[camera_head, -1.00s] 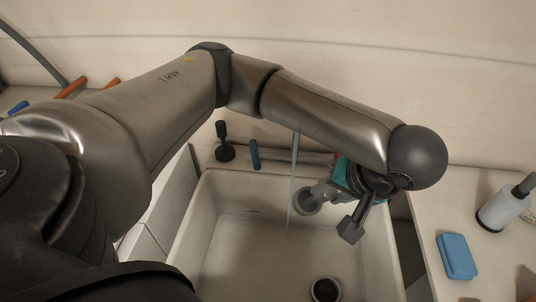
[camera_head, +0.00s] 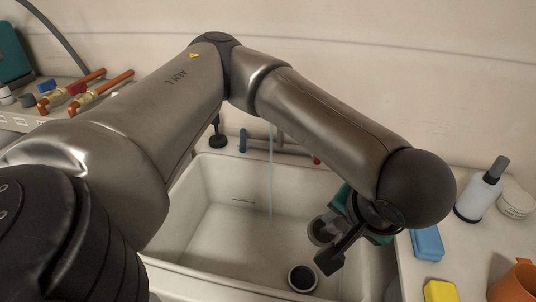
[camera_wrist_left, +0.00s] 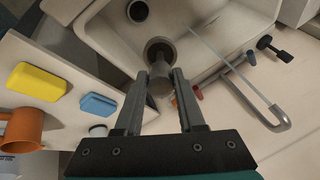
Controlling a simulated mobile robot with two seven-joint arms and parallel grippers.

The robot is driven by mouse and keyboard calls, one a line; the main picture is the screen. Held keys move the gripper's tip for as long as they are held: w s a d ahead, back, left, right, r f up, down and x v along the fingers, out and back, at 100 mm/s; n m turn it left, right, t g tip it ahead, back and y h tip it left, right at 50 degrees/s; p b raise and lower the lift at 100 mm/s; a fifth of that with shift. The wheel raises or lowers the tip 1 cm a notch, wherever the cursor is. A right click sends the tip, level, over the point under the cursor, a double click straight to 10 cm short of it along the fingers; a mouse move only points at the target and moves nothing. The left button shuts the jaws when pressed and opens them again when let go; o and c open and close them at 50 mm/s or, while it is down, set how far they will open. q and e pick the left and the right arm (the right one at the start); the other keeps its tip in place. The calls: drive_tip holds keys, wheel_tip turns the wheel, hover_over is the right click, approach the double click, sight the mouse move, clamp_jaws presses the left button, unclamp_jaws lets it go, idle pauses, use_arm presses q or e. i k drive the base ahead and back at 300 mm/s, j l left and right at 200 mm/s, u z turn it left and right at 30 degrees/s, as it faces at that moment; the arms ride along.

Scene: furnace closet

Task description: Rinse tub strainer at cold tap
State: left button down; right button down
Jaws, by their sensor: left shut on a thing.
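My left gripper (camera_head: 343,225) is shut on the tub strainer (camera_head: 320,231), a small round metal cup with a dark inside. It holds the strainer above the right part of the white tub (camera_head: 215,235). In the left wrist view the strainer (camera_wrist_left: 160,47) sits between the fingertips (camera_wrist_left: 160,82). The tap has a blue handle (camera_head: 242,141) and a red one (camera_head: 316,160) at the tub's back. A thin stream of water (camera_head: 271,180) runs down into the tub, left of the strainer and apart from it. My right gripper is out of view.
A dark-centred round drain (camera_head: 301,278) is in the tub floor. The right counter holds a blue sponge (camera_head: 427,243), a yellow sponge (camera_head: 440,291), an orange mug (camera_head: 515,283) and a white bottle (camera_head: 480,192). Copper-coloured pipes with valves (camera_head: 85,91) lie at the far left.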

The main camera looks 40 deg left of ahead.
sight(243, 135)
drive_tip(key=l+u, duration=0.25)
drive_tip(key=u, duration=0.2)
drive_tip(key=k+l+u, duration=0.15)
drive_tip(key=u, duration=0.35)
drive_tip(key=l+u, duration=0.1)
drive_tip(key=u, duration=1.65)
